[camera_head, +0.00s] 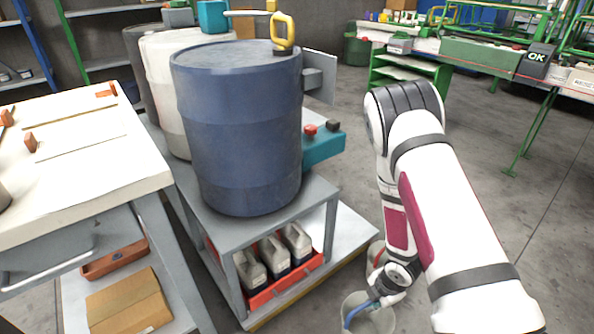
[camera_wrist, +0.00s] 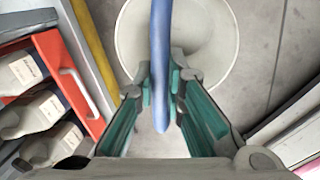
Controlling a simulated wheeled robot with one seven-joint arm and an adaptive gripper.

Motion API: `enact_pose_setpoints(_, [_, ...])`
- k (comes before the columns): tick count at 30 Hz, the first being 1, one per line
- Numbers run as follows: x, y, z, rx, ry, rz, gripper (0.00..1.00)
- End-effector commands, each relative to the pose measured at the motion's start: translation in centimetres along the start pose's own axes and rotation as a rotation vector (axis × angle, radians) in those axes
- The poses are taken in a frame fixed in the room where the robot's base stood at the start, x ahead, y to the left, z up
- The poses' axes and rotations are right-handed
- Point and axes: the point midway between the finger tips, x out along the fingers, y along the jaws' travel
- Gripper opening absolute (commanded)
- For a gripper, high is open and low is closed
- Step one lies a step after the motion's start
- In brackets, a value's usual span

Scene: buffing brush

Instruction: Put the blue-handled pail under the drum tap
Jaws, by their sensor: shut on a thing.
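The pail (camera_head: 368,318) is pale, cut off by the bottom edge of the head view, right of the drum cart. Its blue handle (camera_wrist: 161,28) runs between my fingers in the wrist view. My gripper (camera_wrist: 160,88) is shut on this handle, with the round pail (camera_wrist: 207,70) below. The head view also shows my gripper (camera_head: 376,298), small, above the pail. Whether the pail touches the floor is unclear. The blue drum (camera_head: 238,125) stands on the grey cart. A teal block (camera_head: 322,149) with red and black knobs juts out at its right; I cannot make out a tap spout.
The cart's lower shelf holds a red tray (camera_head: 285,288) with several white jugs. A yellow edge (camera_head: 262,318) runs along its base. A white-topped bench (camera_head: 70,165) is left. Open floor (camera_head: 480,200) lies right.

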Motion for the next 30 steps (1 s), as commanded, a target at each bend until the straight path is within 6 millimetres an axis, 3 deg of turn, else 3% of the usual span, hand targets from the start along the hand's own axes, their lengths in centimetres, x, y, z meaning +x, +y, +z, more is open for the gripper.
enact_pose_setpoints(1, [-1.4,1.4,0.5,0.080,-0.017,0.010,0.00])
enact_pose_setpoints(6, [-6.0,4.2,1.6,0.390,-0.078,0.010,0.00])
enact_pose_setpoints(15, [-15.5,7.3,1.4,0.961,-0.188,0.009,0.00])
enact_pose_setpoints(24, [-25.4,7.6,-1.2,1.517,-0.296,0.007,0.00])
enact_pose_setpoints(30, [-30.2,6.8,-3.1,1.776,-0.348,0.004,0.00])
